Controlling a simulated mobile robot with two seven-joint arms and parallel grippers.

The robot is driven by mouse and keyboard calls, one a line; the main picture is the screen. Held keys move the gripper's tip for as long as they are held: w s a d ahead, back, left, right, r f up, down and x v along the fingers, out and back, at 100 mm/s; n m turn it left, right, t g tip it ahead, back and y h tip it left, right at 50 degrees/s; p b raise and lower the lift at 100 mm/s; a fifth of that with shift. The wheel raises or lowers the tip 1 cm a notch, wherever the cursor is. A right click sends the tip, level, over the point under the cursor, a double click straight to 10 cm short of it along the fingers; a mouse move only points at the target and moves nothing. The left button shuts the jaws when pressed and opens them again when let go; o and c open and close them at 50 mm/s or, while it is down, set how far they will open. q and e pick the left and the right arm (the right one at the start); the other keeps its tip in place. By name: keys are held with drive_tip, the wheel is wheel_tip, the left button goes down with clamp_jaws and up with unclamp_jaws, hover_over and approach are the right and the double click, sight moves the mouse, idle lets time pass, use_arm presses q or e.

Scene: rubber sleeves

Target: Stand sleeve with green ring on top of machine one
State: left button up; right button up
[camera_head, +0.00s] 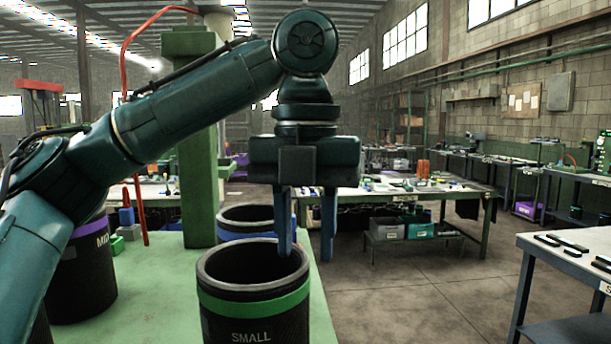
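The sleeve with the green ring (254,307) is a black open cylinder marked "SMALL", upright at the front of a green surface (158,313). My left gripper (306,252) points down at the sleeve's right rim, its fingers apart and nothing visible between them. The left finger overlaps the sleeve's opening in the picture; the right finger is just outside its right edge. Whether either finger touches the rim is unclear. A green column (197,150) rises behind. No label for machine one is readable. My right gripper is not in view.
A blue-ringed sleeve (247,222) stands close behind the green-ringed one. A purple-ringed sleeve marked "MID" (85,275) is at left, partly behind my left arm. A grey-topped table (575,245) is at right, with open floor (430,275) between.

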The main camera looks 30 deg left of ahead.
use_arm(q)
wheel_tip(320, 180, up, 7)
idle(0.4)
idle(0.4)
